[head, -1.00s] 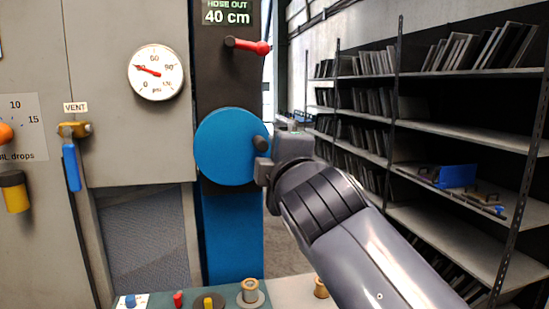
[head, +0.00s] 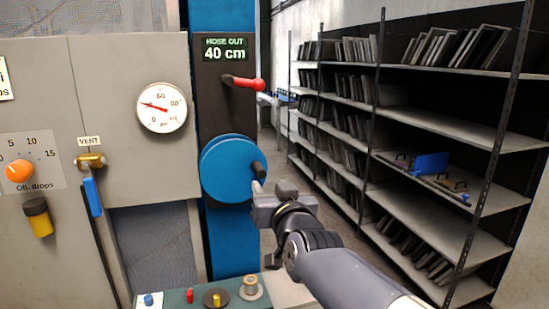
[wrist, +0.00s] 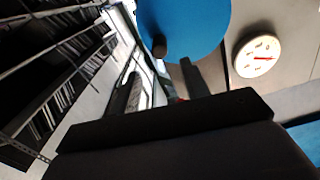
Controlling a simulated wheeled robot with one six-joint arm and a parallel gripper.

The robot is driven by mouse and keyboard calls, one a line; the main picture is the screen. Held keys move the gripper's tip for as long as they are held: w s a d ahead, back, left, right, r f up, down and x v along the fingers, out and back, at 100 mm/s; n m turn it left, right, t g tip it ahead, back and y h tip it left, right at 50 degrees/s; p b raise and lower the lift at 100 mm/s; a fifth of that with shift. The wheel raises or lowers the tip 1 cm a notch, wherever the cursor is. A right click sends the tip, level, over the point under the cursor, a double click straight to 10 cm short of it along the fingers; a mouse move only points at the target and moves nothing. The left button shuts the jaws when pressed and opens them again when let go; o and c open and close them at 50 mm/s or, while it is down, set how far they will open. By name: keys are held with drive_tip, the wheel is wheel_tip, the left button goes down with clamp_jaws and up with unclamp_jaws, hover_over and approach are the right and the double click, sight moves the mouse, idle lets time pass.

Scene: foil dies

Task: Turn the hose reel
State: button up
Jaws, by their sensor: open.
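The hose reel is a blue disc (head: 226,170) on the dark panel of the machine, with a dark crank knob (head: 258,171) sticking out at its right side. A display (head: 225,50) above reads "HOSE OUT 40 cm". My gripper (head: 268,189) is open and empty, just below and to the right of the knob. In the wrist view the disc (wrist: 185,22) fills the top, and the knob (wrist: 159,46) shows beyond the fingertips, roughly in line with the gap between my fingers (wrist: 160,80). I cannot tell whether a finger touches the knob.
A red lever (head: 243,82) juts out above the reel. A gauge (head: 162,108), a blue-handled vent valve (head: 92,180) and an orange knob (head: 19,171) are to the left. A ledge with small fittings (head: 215,297) lies below. Shelves (head: 430,130) stand at the right.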

sight(262, 174)
drive_tip(key=p+x, duration=0.3)
drive_tip(key=x, duration=0.8)
drive_tip(key=shift+s+f, duration=0.1)
drive_tip(key=shift+c, duration=0.4)
clamp_jaws()
